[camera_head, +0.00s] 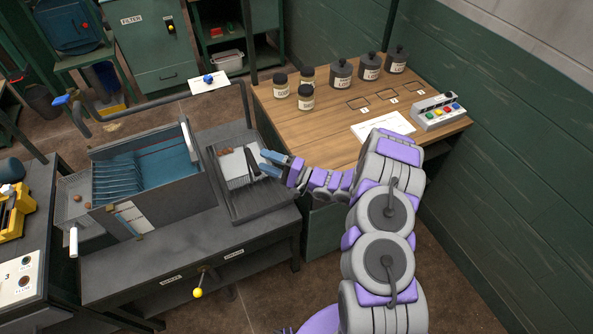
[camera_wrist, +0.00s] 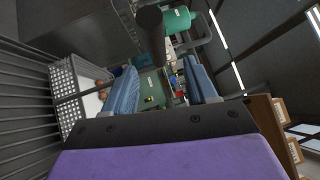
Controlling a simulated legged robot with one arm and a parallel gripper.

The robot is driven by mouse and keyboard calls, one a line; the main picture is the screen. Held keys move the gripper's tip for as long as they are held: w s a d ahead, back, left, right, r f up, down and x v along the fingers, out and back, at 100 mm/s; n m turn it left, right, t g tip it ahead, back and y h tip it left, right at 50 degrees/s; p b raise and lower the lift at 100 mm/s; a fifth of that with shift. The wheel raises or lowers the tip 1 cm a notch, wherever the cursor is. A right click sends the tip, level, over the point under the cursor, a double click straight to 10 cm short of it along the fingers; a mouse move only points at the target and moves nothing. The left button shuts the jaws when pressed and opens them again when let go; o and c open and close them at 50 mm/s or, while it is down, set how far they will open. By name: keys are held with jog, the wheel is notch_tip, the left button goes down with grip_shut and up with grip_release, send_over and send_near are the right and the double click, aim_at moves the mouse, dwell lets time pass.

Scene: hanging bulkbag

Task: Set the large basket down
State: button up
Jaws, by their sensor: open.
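A white perforated basket (camera_head: 240,180) sits in the dark slatted tray (camera_head: 262,207) at the right end of the dark bench. It shows at the left of the wrist view (camera_wrist: 66,88), with brown items inside. My gripper (camera_head: 265,163) is open at the basket's right side, its blue fingers pointing left over it. I cannot tell if the fingers touch the basket. A wire basket (camera_head: 72,188) with brown items hangs at the bench's left end.
A grey tank (camera_head: 160,205) with blue inside stands left of the tray, with a dark pipe frame (camera_head: 160,98) above it. A wooden table (camera_head: 305,130) with dark jars and a button box (camera_head: 438,112) stands at right. Green walls close the right side.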

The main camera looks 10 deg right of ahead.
jog(key=p+v, duration=0.1)
jog(key=v, duration=1)
jog(key=shift+f+p, duration=0.15)
jog(key=shift+p, duration=0.2)
